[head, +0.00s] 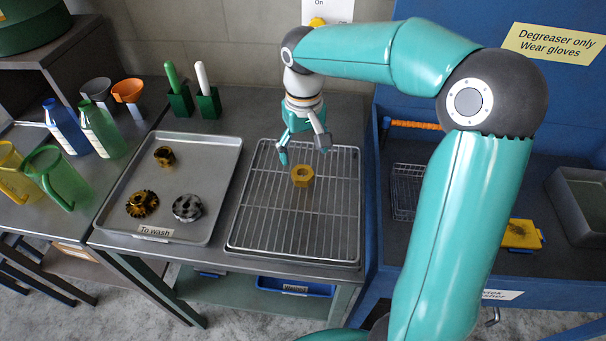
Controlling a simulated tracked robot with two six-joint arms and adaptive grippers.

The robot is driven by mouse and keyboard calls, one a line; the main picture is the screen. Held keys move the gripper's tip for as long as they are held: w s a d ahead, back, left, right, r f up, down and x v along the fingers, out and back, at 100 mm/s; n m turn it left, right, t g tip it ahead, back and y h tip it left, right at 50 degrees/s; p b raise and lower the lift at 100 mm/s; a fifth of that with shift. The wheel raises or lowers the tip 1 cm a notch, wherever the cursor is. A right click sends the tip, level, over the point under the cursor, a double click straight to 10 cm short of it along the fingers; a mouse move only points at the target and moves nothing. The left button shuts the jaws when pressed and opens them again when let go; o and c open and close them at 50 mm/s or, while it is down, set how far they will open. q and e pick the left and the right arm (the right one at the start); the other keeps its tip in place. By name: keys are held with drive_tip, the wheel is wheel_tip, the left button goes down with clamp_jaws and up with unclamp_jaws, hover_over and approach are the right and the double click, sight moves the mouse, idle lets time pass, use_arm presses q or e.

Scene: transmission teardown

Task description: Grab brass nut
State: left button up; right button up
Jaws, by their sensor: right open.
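The brass nut (302,176) is a gold hexagonal nut with a round hole. It lies on the wire rack (262,222), a little right of its middle. My right gripper (303,160) hangs from above over the rack, just behind and above the nut. Its fingers are spread and empty, one to the left and one to the right of the nut, apart from it. My left gripper is not in the view.
A grey tray (187,183) labelled "To wash" holds dark and brass gears left of the rack. Brushes in green holders (180,102) stand behind the tray. Jugs, bottles and funnels stand at the far left. A blue degreaser station (475,62) stands on the right.

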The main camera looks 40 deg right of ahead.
sight(302, 172)
drive_tip(key=shift+a+f+p, duration=0.15)
drive_tip(key=shift+f+p, duration=0.25)
drive_tip(key=shift+f, duration=3.05)
clamp_jaws()
drive_tip(key=shift+r, duration=0.1)
